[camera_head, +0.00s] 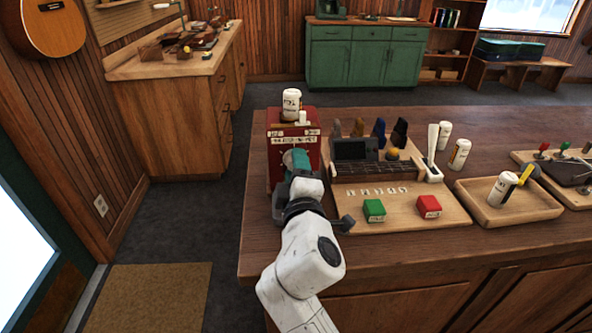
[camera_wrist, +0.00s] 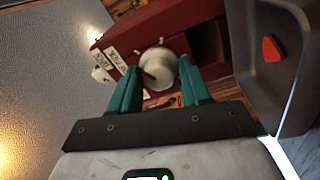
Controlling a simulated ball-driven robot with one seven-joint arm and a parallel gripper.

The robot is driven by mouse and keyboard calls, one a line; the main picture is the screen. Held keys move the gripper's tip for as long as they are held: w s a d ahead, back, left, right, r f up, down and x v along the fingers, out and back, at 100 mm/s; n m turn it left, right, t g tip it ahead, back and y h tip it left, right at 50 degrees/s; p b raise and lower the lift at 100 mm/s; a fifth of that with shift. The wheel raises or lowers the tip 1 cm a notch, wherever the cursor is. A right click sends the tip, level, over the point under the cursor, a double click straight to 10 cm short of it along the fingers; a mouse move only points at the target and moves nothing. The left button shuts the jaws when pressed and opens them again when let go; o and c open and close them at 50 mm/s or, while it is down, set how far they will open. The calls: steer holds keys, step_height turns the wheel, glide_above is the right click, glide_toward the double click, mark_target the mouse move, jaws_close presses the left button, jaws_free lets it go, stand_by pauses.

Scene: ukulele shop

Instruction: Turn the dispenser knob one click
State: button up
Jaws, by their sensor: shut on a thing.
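The red dispenser (camera_head: 282,118) stands at the left end of the wooden counter, with a white labelled bottle (camera_head: 291,105) on top. In the wrist view the dispenser body (camera_wrist: 184,20) fills the top, with white labels on its face.
A wooden tray (camera_head: 540,209) holding a bottle is farther right. The counter's left front edge lies beside my arm.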

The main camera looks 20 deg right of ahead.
steer(key=shift+r, duration=0.35)
steer(key=o, duration=0.8)
steer(key=shift+w+d, duration=0.1)
steer(key=shift+o, duration=0.2)
steer(key=shift+f, duration=0.15)
steer(key=shift+s+f, duration=0.15)
steer(key=shift+s, duration=0.3)
steer(key=b+v, duration=0.1)
steer(key=v, duration=0.9)
